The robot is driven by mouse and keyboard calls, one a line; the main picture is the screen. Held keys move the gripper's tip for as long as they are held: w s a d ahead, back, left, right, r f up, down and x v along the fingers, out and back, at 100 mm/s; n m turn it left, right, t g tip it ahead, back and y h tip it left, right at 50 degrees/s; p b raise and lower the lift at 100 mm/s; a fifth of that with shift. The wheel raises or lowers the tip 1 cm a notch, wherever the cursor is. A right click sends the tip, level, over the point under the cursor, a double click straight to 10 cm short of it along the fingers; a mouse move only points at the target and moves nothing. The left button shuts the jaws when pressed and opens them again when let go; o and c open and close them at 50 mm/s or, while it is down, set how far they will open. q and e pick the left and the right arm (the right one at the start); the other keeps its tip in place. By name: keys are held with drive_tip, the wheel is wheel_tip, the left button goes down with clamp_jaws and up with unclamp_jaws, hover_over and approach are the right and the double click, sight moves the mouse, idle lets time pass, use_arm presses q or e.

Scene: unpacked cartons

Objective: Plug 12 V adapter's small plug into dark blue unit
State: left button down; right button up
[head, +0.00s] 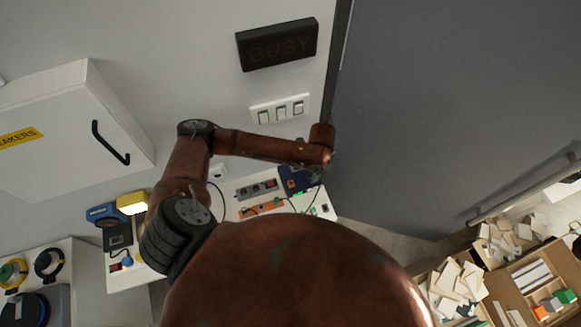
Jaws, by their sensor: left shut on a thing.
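The dark blue unit (289,181) stands on the white bench near the wall, partly hidden by my left wrist. My left gripper (317,173) is over the right side of the unit, pointing down. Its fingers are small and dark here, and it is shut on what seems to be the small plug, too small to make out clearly. A thin black cable runs down from near the gripper to the bench. Whether the plug touches the unit cannot be told. The 12 V adapter's body cannot be picked out. My right gripper is not in view.
A grey power strip (256,190) and an orange one (262,207) lie left of the unit. A yellow lamp (131,202) and a blue tool (104,214) are farther left. The wall has switches (279,110) and a BUSY sign (277,44). Cartons (531,279) stand right.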

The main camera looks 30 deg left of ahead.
use_arm(q)
drive_tip(key=shift+s+a+f+m+p, duration=1.2)
drive_tip(key=shift+a+m+p, duration=1.6)
drive_tip(key=shift+a+m, duration=2.6)
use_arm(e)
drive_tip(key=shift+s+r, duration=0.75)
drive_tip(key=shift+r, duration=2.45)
use_arm(q)
drive_tip(key=shift+m, duration=0.7)
drive_tip(key=f+b, duration=0.1)
drive_tip(key=f, duration=0.1)
drive_tip(key=d+f+b, duration=0.1)
drive_tip(key=f+b, duration=0.3)
drive_tip(key=shift+w+d, duration=0.25)
drive_tip(key=shift+w, duration=0.05)
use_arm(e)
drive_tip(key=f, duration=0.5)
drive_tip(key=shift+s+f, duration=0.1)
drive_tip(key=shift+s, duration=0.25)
use_arm(q)
drive_tip(key=shift+w+r+p, duration=0.1)
drive_tip(key=shift+r+p, duration=0.05)
drive_tip(key=shift+p, duration=0.4)
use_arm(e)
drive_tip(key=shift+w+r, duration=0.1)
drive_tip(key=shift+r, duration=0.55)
use_arm(q)
drive_tip(key=shift+f, duration=0.45)
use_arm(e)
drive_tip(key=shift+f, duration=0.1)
